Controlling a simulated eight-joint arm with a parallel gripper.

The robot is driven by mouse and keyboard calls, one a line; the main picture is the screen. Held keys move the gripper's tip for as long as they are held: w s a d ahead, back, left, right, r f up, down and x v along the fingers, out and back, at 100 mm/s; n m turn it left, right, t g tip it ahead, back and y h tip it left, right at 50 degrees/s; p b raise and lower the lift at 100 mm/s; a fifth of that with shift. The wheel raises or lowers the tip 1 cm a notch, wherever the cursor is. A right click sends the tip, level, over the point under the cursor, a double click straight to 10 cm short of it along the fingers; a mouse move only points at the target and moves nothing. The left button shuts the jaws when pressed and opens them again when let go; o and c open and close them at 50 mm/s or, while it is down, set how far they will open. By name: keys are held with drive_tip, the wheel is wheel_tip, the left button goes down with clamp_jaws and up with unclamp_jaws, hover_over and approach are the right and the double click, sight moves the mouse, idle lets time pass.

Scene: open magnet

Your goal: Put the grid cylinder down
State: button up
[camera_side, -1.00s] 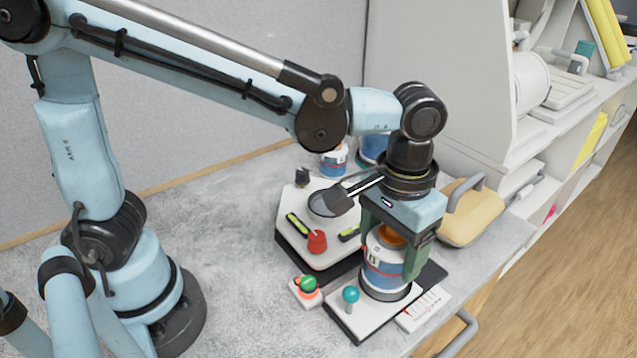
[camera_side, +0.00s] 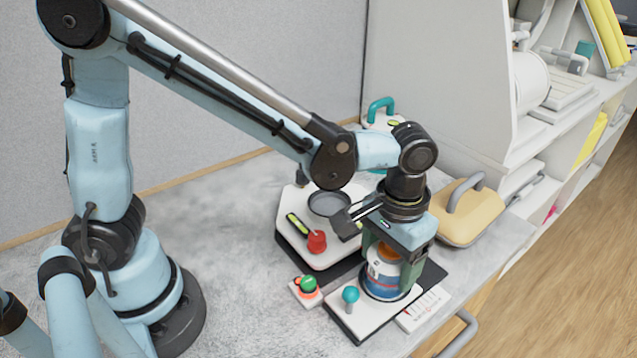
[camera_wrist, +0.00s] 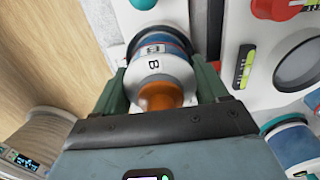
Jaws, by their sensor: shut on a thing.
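The grid cylinder (camera_side: 382,281) is white with blue bands and an orange knob on top. In the wrist view the cylinder (camera_wrist: 158,64) shows a letter B and a small square grid-like mark. My gripper (camera_side: 388,270) points down and is shut on it, with one green finger on each side; the fingers also flank it in the wrist view (camera_wrist: 163,85). The cylinder is upright, low at the white and dark plate (camera_side: 362,318) with the teal knob. Its bottom edge appears to meet the plate's dark round seat, mostly hidden.
A white device (camera_side: 322,249) with a round dish and red knob stands left of my gripper. A green button on a small box (camera_side: 306,290) is in front. A yellow handled case (camera_side: 458,220) is at right. A printed card (camera_side: 424,307) lies beside the plate.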

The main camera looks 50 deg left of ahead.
drive_tip(key=shift+f, duration=0.25)
drive_tip(key=o, duration=1.3)
wheel_tip(320, 180, up, 12)
drive_tip(key=shift+r, duration=0.2)
drive_tip(key=shift+a+r, duration=0.1)
drive_tip(key=shift+a, duration=0.1)
drive_tip(key=s+a+f+t, duration=0.1)
drive_tip(key=a+t, duration=0.1)
drive_tip(key=a, duration=0.3)
drive_tip(key=s+a+f+t, duration=0.1)
drive_tip(key=a+f+t, duration=0.1)
drive_tip(key=a, duration=0.4)
drive_tip(key=s+a+f+t, duration=0.1)
drive_tip(key=a+t, duration=0.2)
drive_tip(key=a, duration=0.3)
drive_tip(key=shift+s+f, duration=0.3)
drive_tip(key=shift+s, duration=0.05)
